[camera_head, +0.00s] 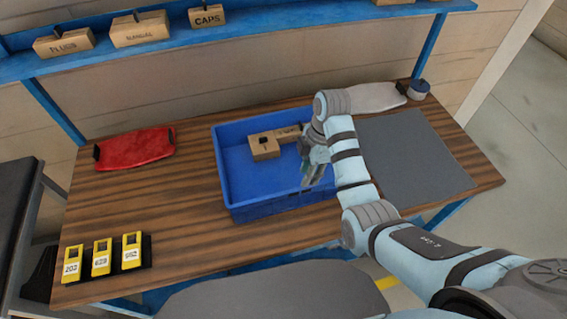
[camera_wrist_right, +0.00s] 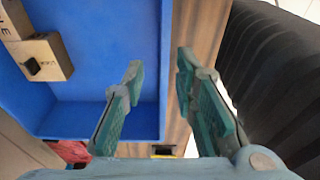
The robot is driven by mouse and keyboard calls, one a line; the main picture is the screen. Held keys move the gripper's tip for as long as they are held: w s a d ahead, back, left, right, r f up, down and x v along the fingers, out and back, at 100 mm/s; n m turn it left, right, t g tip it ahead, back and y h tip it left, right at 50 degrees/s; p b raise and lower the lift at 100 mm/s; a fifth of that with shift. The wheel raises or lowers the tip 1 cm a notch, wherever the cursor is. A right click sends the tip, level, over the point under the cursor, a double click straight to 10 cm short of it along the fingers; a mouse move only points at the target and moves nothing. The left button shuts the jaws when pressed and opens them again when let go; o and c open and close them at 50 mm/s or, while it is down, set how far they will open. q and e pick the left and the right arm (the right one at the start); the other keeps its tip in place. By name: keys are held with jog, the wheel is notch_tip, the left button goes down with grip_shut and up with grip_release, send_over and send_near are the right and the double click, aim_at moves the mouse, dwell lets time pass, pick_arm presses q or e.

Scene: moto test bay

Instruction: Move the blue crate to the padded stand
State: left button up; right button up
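The blue crate (camera_head: 238,196) sits on the wooden table with small cardboard boxes (camera_head: 264,147) inside. My right gripper (camera_head: 313,178) is at the crate's right side, pointing down. In the right wrist view its fingers (camera_wrist_right: 161,66) are apart, one over the crate's inside and one beyond its wall. The crate's wall (camera_wrist_right: 165,70) shows between them, and I cannot tell whether either finger touches it. A black padded top on a grey frame, likely the padded stand (camera_head: 17,188), is at the far left edge, partly cut off. My left gripper is not in view.
The table (camera_head: 180,215) also holds a red tray-like part (camera_head: 135,149), several yellow numbered devices (camera_head: 101,257), a grey mat (camera_head: 425,160), a pale part (camera_head: 375,97) and a small round container (camera_head: 419,89). A blue shelf (camera_head: 260,30) with labelled boxes runs behind.

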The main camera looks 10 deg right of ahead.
aim_at(297, 199)
jog(key=a+f, duration=0.1)
jog(key=f, duration=0.3)
jog(key=f+b, duration=0.1)
jog(key=f, duration=0.4)
jog(key=a+f+b, duration=0.1)
jog(key=f, duration=0.3)
jog(key=shift+s+a+f, duration=0.15)
jog(key=shift+s+a, duration=0.1)
jog(key=shift+a, duration=0.05)
grip_shut()
jog(key=shift+w+r, duration=0.1)
jog(key=shift+r, duration=0.15)
